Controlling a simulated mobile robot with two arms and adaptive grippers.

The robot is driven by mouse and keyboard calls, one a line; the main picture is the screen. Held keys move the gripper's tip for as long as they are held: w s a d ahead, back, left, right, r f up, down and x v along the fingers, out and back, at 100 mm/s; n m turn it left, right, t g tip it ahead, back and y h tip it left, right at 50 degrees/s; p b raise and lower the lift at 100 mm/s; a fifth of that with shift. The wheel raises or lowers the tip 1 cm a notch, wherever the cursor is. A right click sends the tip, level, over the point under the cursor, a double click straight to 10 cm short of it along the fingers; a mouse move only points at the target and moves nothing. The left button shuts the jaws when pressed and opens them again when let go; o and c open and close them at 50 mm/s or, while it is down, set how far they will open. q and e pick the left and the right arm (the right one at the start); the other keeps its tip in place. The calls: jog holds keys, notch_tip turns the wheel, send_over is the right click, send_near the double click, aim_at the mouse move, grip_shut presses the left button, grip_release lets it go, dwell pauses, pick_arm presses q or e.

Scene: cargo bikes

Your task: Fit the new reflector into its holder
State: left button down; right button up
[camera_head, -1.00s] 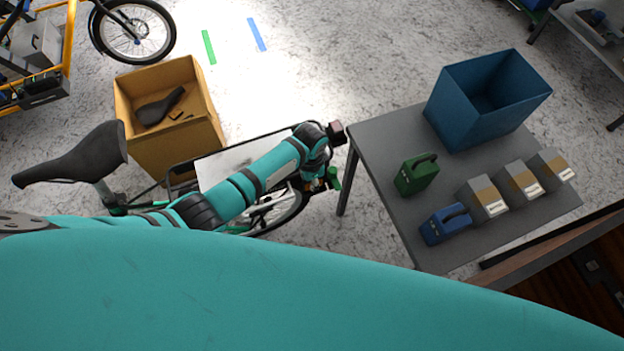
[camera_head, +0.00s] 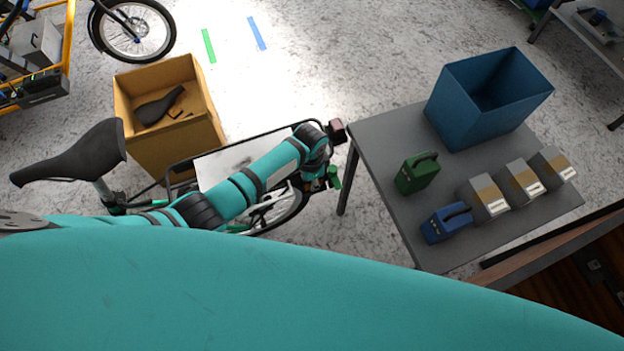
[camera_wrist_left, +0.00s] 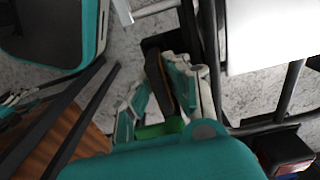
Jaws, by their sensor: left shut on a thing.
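My left gripper (camera_head: 328,181) is at the far end of the bike's rear rack, low beside the wheel, and is small in the head view. In the left wrist view my left gripper (camera_wrist_left: 163,88) has its pale and teal fingers closed around a narrow dark part with an orange-brown side, apparently the reflector (camera_wrist_left: 158,80). A black piece (camera_wrist_left: 154,46) lies just beyond the fingertips, possibly the holder. I cannot tell whether the reflector touches it. My right gripper is not in view.
The rear rack (camera_head: 225,165) and a dark red lamp (camera_wrist_left: 285,153) are close to the gripper. A grey table (camera_head: 375,135) stands to the right with a blue bin (camera_head: 470,115), green and blue cases and several boxes. A cardboard box (camera_head: 165,150) stands behind the bike.

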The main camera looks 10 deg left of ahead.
pick_arm(q)
jog(key=shift+f+b, duration=0.45)
jog(key=shift+f, duration=0.25)
jog(key=c, duration=1.2)
grip_release()
jog(key=shift+c, duration=0.2)
jog(key=shift+r, duration=0.1)
jog(key=shift+w, duration=0.15)
jog(key=shift+a+r, duration=0.1)
jog(key=shift+r, duration=0.45)
jog(key=r, duration=1)
jog(key=shift+s+r, duration=0.3)
jog(key=shift+r, duration=0.1)
jog(key=shift+s+f, duration=0.1)
